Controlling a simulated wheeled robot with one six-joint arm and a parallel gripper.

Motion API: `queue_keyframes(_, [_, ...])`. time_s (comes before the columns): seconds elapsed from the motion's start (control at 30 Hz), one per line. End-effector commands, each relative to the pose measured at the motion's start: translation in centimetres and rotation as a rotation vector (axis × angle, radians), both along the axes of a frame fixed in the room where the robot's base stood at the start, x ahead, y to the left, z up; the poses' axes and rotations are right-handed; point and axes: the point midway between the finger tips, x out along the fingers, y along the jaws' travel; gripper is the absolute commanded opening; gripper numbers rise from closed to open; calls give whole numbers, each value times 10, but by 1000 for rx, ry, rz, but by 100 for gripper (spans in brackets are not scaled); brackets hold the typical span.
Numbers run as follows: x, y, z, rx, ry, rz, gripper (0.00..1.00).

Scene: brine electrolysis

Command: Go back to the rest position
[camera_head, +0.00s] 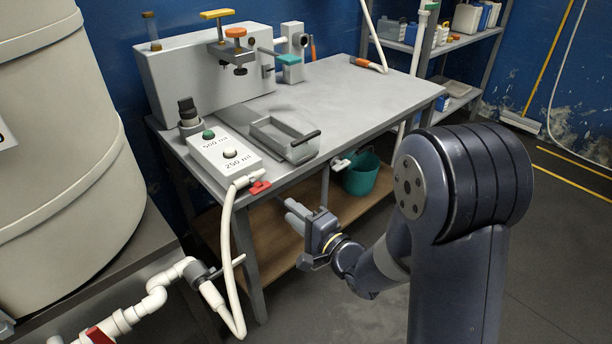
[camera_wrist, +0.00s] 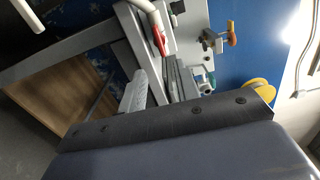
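My gripper (camera_head: 292,214) is in front of the workbench, below the level of its top and clear of its front edge. Its light grey fingers point toward the bench. Nothing shows between them, but the gap is too small to judge. In the wrist view a dark body fills the lower part. The workbench (camera_head: 345,105) has a grey top and a wooden lower shelf (camera_head: 265,235). On the top are a dosing box (camera_head: 222,155) with green and white buttons, marked 500 ml and 250 ml, and a grey tray (camera_head: 305,150) with a dark handle.
A red-handled valve (camera_head: 260,187) with a white hose (camera_head: 227,250) is at the bench's front left corner. A large pale tank (camera_head: 60,150) stands left. A teal bucket (camera_head: 361,175) is beneath the bench. A shelf rack (camera_head: 460,50) stands behind. Open floor (camera_head: 565,230) lies right.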

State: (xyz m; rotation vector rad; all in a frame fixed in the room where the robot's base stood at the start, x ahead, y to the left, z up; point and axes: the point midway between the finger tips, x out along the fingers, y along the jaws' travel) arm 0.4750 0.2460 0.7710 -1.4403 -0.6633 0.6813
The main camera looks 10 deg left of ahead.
Motion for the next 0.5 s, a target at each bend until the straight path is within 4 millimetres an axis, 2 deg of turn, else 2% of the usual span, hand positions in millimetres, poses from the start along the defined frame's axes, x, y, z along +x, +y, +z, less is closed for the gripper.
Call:
queue_keyframes(0.17, [13,17,-1,0,-1,3,31])
queue_keyframes(0.5, [52,63,0,1,-2,3,31])
